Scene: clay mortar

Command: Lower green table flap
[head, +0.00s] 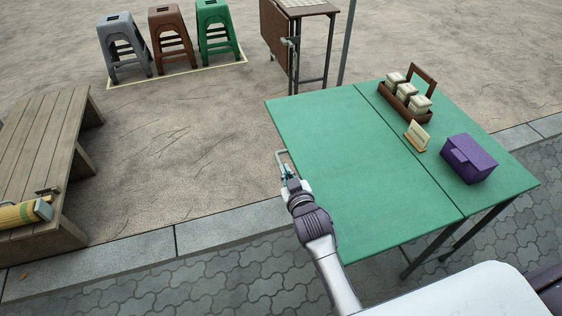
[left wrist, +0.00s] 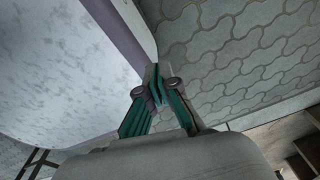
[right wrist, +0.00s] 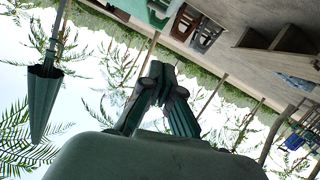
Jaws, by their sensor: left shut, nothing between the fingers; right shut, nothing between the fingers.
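The green table (head: 400,215) stands at the right of the head view. Its left part, the flap (head: 330,150), is raised and lies level with the right part, with a seam between them. My left gripper (left wrist: 158,86) is shut and empty above the paving, outside the head view.
A wooden caddy with jars (head: 408,100), a small sign (head: 417,135) and a purple box (head: 468,158) stand on the right part. A wooden bench (head: 40,135) is at left. Stools (head: 172,42) and a brown folding table (head: 275,45) stand behind. Ground left of the flap is clear.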

